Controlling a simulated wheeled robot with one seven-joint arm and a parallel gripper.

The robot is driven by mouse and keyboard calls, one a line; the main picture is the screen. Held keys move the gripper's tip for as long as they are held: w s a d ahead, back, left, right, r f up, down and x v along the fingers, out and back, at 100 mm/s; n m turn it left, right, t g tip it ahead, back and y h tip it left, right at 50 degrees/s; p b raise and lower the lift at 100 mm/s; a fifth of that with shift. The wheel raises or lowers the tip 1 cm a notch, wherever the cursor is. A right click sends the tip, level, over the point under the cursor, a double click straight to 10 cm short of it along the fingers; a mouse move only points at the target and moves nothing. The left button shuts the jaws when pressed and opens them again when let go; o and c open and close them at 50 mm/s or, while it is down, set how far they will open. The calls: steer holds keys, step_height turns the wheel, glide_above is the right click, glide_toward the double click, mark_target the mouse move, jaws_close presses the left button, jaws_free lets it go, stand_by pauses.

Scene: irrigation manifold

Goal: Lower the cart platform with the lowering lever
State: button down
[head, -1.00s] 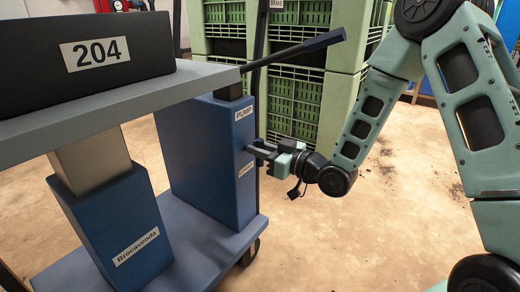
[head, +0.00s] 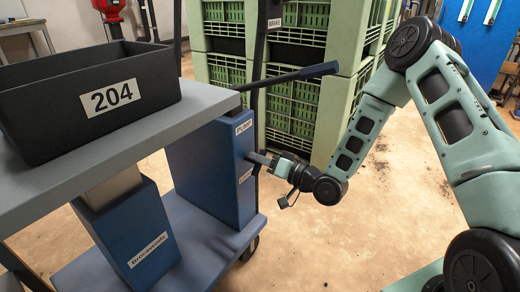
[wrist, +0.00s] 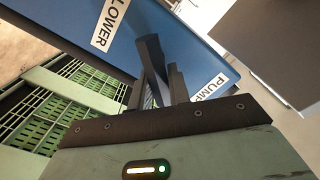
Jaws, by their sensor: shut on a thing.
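The cart platform (head: 205,100) is a grey slab at the left, on a short beige post (head: 112,190) above a blue column. A blue pump housing (head: 205,180) stands on the cart's right side, with PUMP and LOWER labels; they also show in the wrist view, LOWER (wrist: 110,22) at upper left. My gripper (head: 258,158) is at the housing's right face, between the two labels. A long dark pump handle (head: 290,77) sticks out to the right above.
A black bin (head: 45,125) marked 204 sits on the platform. A cart wheel (head: 249,248) shows below. The floor at the right is clear.

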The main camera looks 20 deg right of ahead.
steer(key=m+p, duration=0.4)
steer(key=shift+d+m, duration=0.15)
steer(key=shift+m, duration=0.25)
steer(key=shift+f+m+p, duration=0.25)
steer(key=shift+m+p, duration=0.4)
steer(key=shift+m, duration=0.6)
steer(key=shift+f+m+p, duration=0.25)
steer(key=shift+m+p, duration=0.35)
steer(key=shift+m, duration=0.65)
steer(key=c, duration=1.3)
jaws_free()
steer(key=shift+w, duration=0.1)
steer(key=shift+c, duration=0.2)
steer(key=shift+d, duration=0.1)
steer(key=p+v, duration=0.4)
steer(key=v, duration=1.3)
steer(key=shift+s, duration=0.2)
